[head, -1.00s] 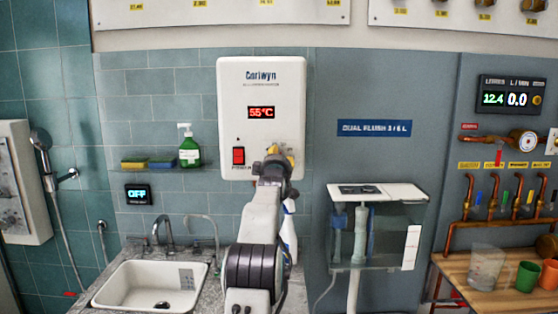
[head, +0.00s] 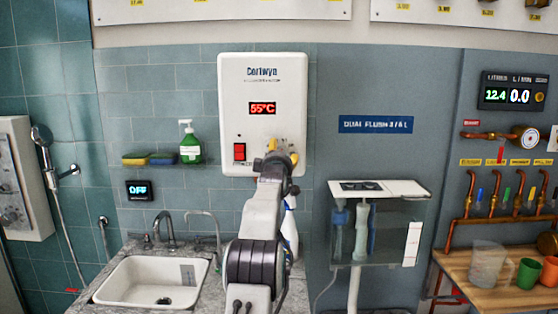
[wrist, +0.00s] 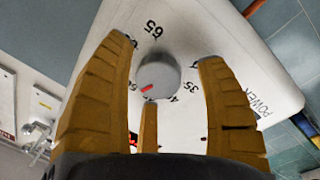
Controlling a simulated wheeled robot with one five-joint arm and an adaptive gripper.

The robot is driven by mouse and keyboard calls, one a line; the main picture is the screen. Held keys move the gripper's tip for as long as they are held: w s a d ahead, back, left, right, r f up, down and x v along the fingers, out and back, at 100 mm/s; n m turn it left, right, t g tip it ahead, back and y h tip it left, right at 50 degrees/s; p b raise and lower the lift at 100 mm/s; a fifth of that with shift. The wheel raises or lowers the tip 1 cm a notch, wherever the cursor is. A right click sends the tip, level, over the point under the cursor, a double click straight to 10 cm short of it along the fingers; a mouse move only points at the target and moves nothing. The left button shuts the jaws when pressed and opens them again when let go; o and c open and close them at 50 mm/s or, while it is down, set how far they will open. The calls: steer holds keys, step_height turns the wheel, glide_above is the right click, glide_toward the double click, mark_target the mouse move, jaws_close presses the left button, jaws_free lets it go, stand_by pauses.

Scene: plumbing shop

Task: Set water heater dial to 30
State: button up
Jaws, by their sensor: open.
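The water heater (head: 235,85) is a white wall box with a red display (head: 262,108) reading 55°C. Its round grey dial (wrist: 157,73) shows in the wrist view with a red mark at its lower left edge. Printed numbers surround the dial; 65 and 35 are readable, others are partly covered. My gripper (head: 281,152) is at the heater's lower right, hiding the dial in the head view. In the wrist view my gripper (wrist: 166,50) is open, its yellow fingers spread around the dial. A gap shows between the dial and the side fingers; contact with the lower finger is unclear.
A red power switch (head: 239,152) sits on the heater left of my gripper. Below are a sink (head: 120,290) with faucets and a white spray bottle (head: 290,225) close beside my arm. A glass cistern (head: 400,240) stands to the right. A green soap bottle (head: 190,148) is at left.

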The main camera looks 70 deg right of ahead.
steer(key=shift+a, duration=0.15)
steer(key=v, duration=1.1)
steer(key=shift+a, duration=0.3)
steer(key=shift+s, duration=0.15)
steer(key=shift+f, duration=0.1)
